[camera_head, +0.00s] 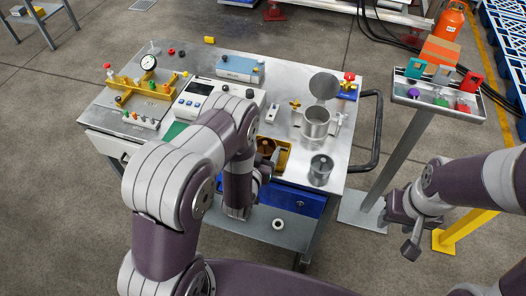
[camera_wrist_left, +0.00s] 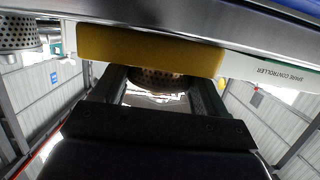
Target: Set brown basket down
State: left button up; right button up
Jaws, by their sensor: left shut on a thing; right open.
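The brown basket (camera_head: 266,146) shows in the head view at the yellow tray (camera_head: 286,157) near the table's front edge, partly hidden by my left arm. In the left wrist view its perforated brown wall (camera_wrist_left: 160,78) sits between my left fingers, with the yellow tray's wall (camera_wrist_left: 150,48) just beyond. My left gripper (camera_head: 264,170) is shut on the basket; its fingers (camera_wrist_left: 160,95) frame it in the wrist view. I cannot tell whether the basket touches the tray floor. My right gripper (camera_head: 404,232) is open and empty, off the table's right side.
A metal pot (camera_head: 316,124) with a raised lid and a grey canister (camera_head: 320,170) stand right of the tray. A white instrument (camera_head: 205,98) stands to the left. A raised side tray (camera_head: 438,98) and the cart handle (camera_head: 377,130) are at the right.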

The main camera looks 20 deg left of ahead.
pick_arm(q)
jog(key=shift+s+f, duration=0.15)
jog(key=shift+f, duration=0.05)
jog(key=o, duration=1.3)
jog(key=shift+o, duration=0.3)
jog(key=shift+d+f, duration=0.1)
jog(key=shift+d, duration=0.1)
pick_arm(e)
jog(key=shift+d+f, duration=0.1)
jog(key=shift+d, duration=0.15)
